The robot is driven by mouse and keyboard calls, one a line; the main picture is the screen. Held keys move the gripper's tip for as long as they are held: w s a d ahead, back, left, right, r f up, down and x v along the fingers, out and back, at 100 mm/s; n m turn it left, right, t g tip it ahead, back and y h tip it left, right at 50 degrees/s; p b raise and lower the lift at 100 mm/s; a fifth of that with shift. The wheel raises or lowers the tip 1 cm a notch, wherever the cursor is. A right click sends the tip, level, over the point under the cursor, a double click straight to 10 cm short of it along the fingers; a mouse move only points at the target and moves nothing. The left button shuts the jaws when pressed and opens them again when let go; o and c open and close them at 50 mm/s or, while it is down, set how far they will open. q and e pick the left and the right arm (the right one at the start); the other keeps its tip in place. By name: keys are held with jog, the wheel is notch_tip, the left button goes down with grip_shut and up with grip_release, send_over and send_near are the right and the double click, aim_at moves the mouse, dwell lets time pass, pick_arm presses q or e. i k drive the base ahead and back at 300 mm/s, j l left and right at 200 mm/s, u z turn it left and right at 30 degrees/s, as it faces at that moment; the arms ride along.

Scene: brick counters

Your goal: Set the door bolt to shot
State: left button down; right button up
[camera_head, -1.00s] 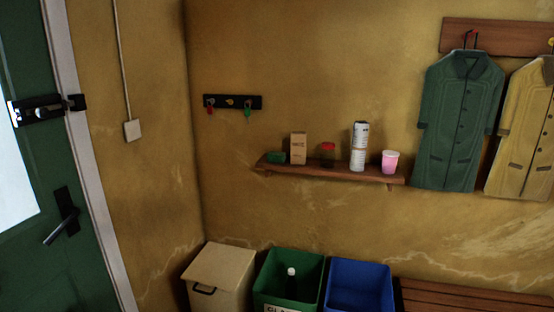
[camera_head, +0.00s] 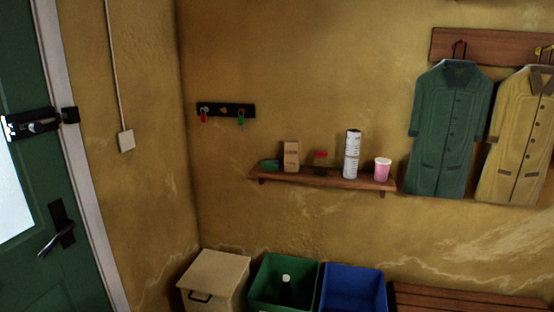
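The door bolt (camera_head: 32,125) is a silver bar in a black housing on the green door (camera_head: 75,270), at the left edge of the head view. Its black keeper (camera_head: 70,115) sits on the pale door frame, to the right of the housing. A gap shows between them, and no bar is visible across it. A dark lever handle (camera_head: 58,232) is on the door below the bolt. The door looks closed against its frame. Neither of my grippers is in view.
A light switch (camera_head: 126,141) and a key rack (camera_head: 226,110) are on the wall. A shelf (camera_head: 330,180) holds small items. Below stand a beige bin (camera_head: 215,275), a green bin (camera_head: 283,290), a blue bin (camera_head: 353,288) and a bench (camera_head: 470,300). Coats hang at right.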

aim_at(37, 126)
jog(key=u, duration=1.25)
